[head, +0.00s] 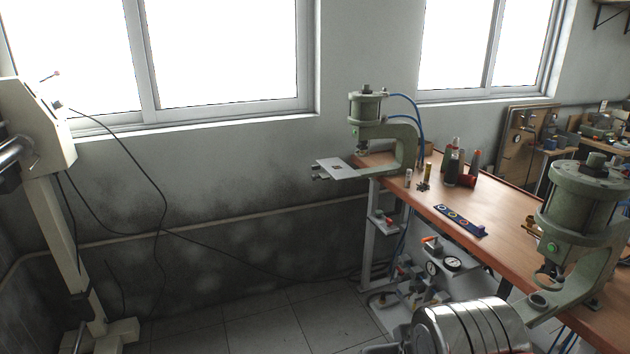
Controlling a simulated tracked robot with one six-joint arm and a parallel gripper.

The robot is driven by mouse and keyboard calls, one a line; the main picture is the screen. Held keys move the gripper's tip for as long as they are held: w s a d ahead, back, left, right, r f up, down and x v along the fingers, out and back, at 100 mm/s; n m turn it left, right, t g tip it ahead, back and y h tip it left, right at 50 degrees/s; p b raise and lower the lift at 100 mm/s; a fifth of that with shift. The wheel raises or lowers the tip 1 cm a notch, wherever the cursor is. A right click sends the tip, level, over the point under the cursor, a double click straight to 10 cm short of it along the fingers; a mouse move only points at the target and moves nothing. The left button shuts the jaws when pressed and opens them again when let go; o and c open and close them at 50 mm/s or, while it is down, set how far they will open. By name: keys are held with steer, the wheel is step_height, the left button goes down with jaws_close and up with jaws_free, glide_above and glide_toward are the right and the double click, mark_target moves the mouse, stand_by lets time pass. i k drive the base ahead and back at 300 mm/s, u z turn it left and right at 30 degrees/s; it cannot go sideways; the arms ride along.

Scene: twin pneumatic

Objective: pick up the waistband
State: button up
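A dark blue flat strip (460,220) with several coloured round marks lies on the wooden workbench (507,223), between the two green presses. It is the only band-like thing I see, but I cannot tell for sure that it is the waistband. My gripper is not in view. Nothing covers the strip.
A green press (408,149) stands at the bench's far end and another (585,208) at the near right. Bottles (452,166) stand behind the strip. A shiny metal cylinder (470,325) is at the bottom. The tiled floor (262,329) at the left is open.

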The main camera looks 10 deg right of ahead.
mark_target(478, 231)
steer(key=z, duration=0.3)
steer(key=i, duration=1.85)
steer(key=u, duration=0.5)
